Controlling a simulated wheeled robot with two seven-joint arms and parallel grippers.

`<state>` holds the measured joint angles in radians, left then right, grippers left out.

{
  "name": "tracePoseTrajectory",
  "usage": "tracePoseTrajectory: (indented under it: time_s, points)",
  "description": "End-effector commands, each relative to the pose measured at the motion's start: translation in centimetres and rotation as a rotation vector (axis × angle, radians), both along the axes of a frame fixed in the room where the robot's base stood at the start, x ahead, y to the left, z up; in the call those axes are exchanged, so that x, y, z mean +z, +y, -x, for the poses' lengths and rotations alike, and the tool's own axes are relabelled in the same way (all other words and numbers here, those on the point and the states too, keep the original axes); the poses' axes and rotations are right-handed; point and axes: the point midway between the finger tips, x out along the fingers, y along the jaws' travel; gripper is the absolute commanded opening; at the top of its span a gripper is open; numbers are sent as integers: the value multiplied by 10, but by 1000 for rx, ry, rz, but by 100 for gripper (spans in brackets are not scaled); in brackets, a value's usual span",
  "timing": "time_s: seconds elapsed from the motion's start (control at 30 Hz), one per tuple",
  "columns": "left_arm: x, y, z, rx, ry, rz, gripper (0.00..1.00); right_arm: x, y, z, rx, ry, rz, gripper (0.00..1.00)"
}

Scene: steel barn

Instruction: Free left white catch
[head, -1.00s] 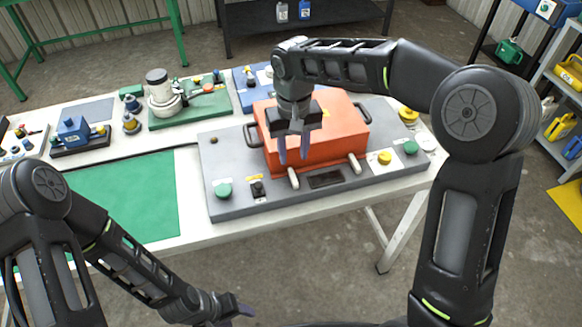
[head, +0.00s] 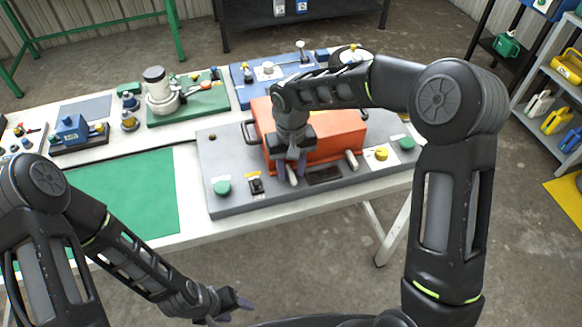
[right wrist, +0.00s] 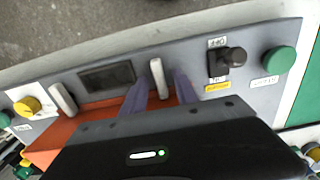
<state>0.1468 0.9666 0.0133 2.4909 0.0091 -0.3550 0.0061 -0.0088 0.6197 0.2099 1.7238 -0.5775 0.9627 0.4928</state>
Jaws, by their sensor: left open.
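The orange box (head: 335,135) sits on a grey panel (head: 222,165). Two white catches stand at its front edge. The left white catch (head: 291,175) is upright against the box and also shows in the right wrist view (right wrist: 159,78). The right white catch (head: 351,160) shows there too (right wrist: 63,97). My right gripper (head: 290,168) is open, its purple fingers (right wrist: 160,88) on either side of the left catch, with small gaps visible. It hides part of the box front. My left gripper (head: 240,305) is open and empty, low in front of the table.
A black switch (head: 256,186) and a green button (head: 222,188) sit left of the left catch. A dark plate (head: 324,175) lies between the catches, and a yellow button (head: 381,154) to the right. A green mat (head: 130,195) is clear.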

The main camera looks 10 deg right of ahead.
Motion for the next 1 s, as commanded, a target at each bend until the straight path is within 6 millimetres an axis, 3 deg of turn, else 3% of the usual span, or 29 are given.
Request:
tracePoseTrajectory:
  time_s: [0.07,0.5,1.0]
  points:
    - [0,0,0,0,0,0,54,0,0,0,0,0,0,35]
    - [0,0,0,0,0,0,54,0,0,0,0,0,0,0]
    - [0,0,0,0,0,0,54,1,0,0,6,0,0,0]
